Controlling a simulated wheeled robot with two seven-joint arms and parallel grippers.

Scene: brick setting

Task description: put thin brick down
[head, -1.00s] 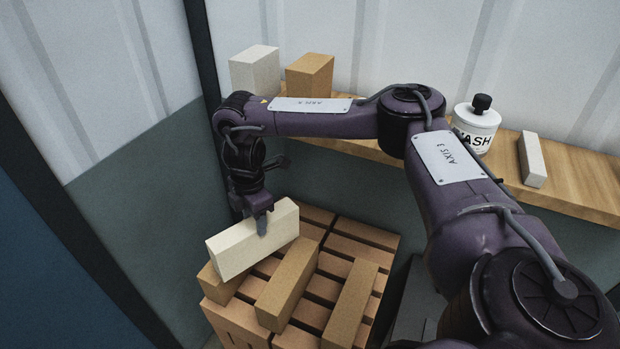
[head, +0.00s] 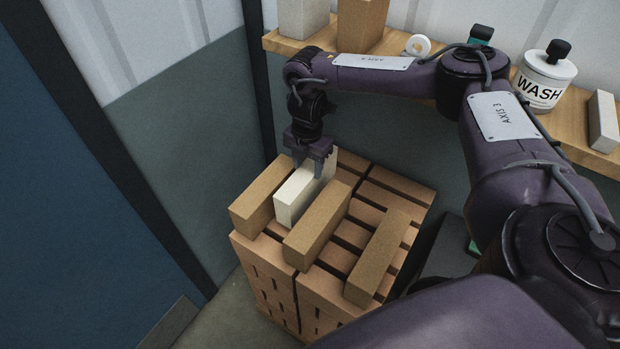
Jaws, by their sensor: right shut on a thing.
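A cream-white thin brick (head: 292,203) is in the jaws of my right gripper (head: 311,169), which points down from above and is shut on the brick's upper part. The brick lies lengthwise between two tan bricks, a left one (head: 257,198) and a middle one (head: 317,226), roughly parallel to them. All are over the top of a stack of reddish-brown bricks (head: 345,262). I cannot tell whether the white brick's underside touches the stack. My left gripper is out of view.
A third tan brick (head: 378,257) lies at the stack's right. A wooden shelf (head: 278,43) behind holds a grey block (head: 301,16), a tan block (head: 361,24), a white ring (head: 418,45), a WASH bottle (head: 543,80) and a pale thin block (head: 602,121). Walls stand close at the left.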

